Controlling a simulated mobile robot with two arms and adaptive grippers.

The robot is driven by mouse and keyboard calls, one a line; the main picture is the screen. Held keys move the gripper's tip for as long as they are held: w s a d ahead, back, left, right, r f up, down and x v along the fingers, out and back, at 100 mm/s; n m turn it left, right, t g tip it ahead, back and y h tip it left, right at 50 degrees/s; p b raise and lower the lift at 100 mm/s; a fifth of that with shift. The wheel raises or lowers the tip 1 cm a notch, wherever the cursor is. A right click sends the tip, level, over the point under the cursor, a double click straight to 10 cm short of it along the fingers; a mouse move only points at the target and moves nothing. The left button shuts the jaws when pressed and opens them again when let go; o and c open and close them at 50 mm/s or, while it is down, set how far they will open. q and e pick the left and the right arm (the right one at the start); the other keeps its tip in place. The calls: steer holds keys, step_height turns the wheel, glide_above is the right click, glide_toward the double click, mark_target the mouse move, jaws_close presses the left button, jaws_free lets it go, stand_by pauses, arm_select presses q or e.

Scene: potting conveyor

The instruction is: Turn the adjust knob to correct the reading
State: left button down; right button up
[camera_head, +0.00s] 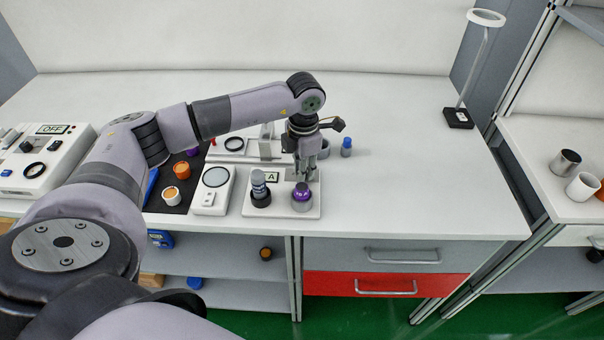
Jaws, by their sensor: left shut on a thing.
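A white meter unit (48,165) stands at the far left with a display reading OFF. It carries a small dark knob (27,147) and a black ring; I cannot tell which control is the adjust knob. My left gripper (303,176) points down over a white holder (281,211) marked A. It is shut on the purple-labelled bottle (302,196), which stands upright at the holder's right side; the fingers hide its top. My right gripper is not in view.
A white unit with a round grey face (215,179) stands left of the holder. Orange and white jars (181,170) stand on a dark mat. A blue-capped bottle (346,147) stands behind right.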

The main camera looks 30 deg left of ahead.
arm_select(q)
steer(key=shift+m+b, duration=0.7)
steer(key=shift+m, duration=0.8)
steer(key=c, duration=1.4)
jaws_free()
steer(key=shift+r, duration=0.1)
steer(key=r, duration=1.1)
steer(key=shift+s+d+r, duration=0.15)
steer(key=shift+d+r, duration=0.05)
steer(key=shift+r, duration=0.2)
